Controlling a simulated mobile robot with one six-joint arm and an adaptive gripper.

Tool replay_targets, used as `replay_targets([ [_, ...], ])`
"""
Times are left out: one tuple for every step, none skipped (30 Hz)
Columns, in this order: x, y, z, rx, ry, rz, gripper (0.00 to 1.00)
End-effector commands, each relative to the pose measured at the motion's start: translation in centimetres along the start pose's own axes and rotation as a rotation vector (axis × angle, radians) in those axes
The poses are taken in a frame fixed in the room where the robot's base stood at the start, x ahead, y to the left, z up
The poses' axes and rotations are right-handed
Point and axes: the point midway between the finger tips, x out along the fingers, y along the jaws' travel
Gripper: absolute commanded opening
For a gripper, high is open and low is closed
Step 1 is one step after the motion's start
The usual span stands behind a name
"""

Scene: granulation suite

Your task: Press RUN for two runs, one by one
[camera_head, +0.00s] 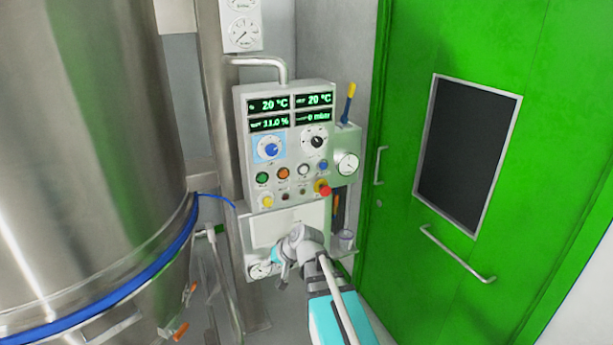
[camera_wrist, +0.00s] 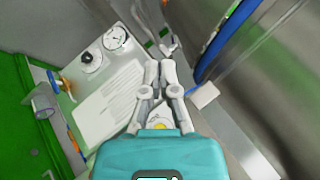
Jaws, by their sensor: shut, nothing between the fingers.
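The grey control panel (camera_head: 244,140) stands upright on a post in the head view. Its upper row of buttons holds a green button (camera_head: 262,177), an orange one (camera_head: 283,173), a white one (camera_head: 303,169) and a blue one (camera_head: 323,165). A yellow button (camera_head: 267,201) and a red mushroom knob (camera_head: 325,190) are below. The labels are too small to read, so I cannot tell which is RUN. My gripper (camera_wrist: 160,66) is shut and empty in the wrist view. In the head view my wrist is below the panel, apart from the buttons, and the fingertips are hard to make out.
Green displays (camera_head: 269,104) and two dials, one blue (camera_head: 269,148), are on the panel. A large steel vessel (camera_head: 80,130) with a blue band fills the left. A green door (camera_head: 400,120) with a handle (camera_head: 455,253) is at right. A white sheet (camera_wrist: 107,103) and gauge (camera_wrist: 114,38) lie near my fingers.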

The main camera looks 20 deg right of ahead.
Motion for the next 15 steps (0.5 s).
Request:
replay_targets([
  [0.0,0.1,-1.4,0.03,0.041,-0.035,0.0],
  [-0.1,0.1,-2.2,0.048,0.066,-0.057,0.0],
  [-0.3,0.1,-3.2,0.073,0.1,-0.088,0.0],
  [-0.5,0.1,-4.0,0.093,0.125,-0.109,0.0],
  [-0.7,0.1,-4.8,0.112,0.152,-0.131,0.0],
  [-0.9,0.2,-5.8,0.139,0.186,-0.16,0.0],
  [-1.2,0.3,-6.6,0.159,0.211,-0.181,0.0],
  [-1.4,0.4,-7.4,0.18,0.238,-0.201,0.0],
  [-1.8,0.6,-8.5,0.209,0.273,-0.228,0.0],
  [-2.1,0.7,-9.2,0.23,0.298,-0.248,0.0],
  [-2.5,0.9,-10.0,0.252,0.324,-0.268,0.0],
  [-3.0,1.2,-11.1,0.282,0.36,-0.294,0.0],
  [-3.3,1.5,-11.8,0.304,0.387,-0.312,0.0],
  [-3.7,1.7,-12.6,0.327,0.412,-0.331,0.0],
  [-4.3,2.1,-13.6,0.358,0.447,-0.355,0.0],
])
